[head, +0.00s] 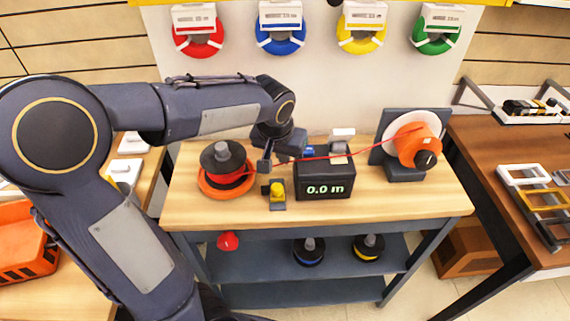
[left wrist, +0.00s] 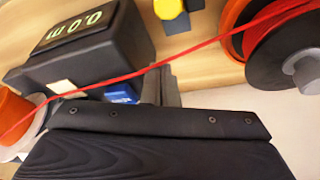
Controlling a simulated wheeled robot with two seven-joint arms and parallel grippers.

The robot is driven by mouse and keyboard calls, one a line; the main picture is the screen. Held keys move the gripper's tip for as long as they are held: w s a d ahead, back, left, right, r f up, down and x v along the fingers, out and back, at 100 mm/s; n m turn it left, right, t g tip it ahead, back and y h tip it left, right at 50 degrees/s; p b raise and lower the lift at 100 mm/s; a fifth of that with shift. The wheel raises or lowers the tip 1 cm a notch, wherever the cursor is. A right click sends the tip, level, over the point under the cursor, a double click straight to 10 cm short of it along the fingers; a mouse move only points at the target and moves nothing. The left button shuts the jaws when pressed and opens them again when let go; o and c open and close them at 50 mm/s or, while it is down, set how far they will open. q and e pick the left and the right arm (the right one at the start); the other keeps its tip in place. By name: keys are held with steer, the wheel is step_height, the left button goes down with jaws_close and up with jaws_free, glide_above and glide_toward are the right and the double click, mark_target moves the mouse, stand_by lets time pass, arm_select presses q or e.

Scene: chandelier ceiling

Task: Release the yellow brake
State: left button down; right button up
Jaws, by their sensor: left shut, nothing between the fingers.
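The yellow brake (head: 277,191) is a small yellow knob on a dark base on the bench, just left of the black meter box (head: 325,190) reading "0.0 m". It shows partly at the top edge of the left wrist view (left wrist: 168,8). My left gripper (head: 264,166) is shut and empty, above the bench, behind the brake and apart from it. Its fingertips show in the left wrist view (left wrist: 160,88) near the red line (left wrist: 190,52); whether they touch the line I cannot tell. My right gripper is out of view.
A dark spool on an orange base (head: 212,187) stands left of the brake. The red line (head: 310,158) runs from it past the meter to an orange-and-white reel (head: 415,140) at right. The bench front (head: 330,217) is clear. Coloured spools hang behind.

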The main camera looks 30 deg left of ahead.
arm_select(q)
steer(key=v, duration=0.5)
stand_by(0.4)
steer(key=s+d+f+t+h, duration=0.1)
steer(key=s+d+h, duration=0.1)
steer(key=s, duration=0.7)
steer(key=s+d+f+h, duration=0.2)
steer(key=s+d, duration=0.1)
steer(key=s, duration=0.7)
steer(key=shift+f+t+p, duration=0.2)
steer(key=shift+t+p, duration=0.15)
steer(key=shift+t, duration=0.05)
steer(key=shift+s+d, duration=0.1)
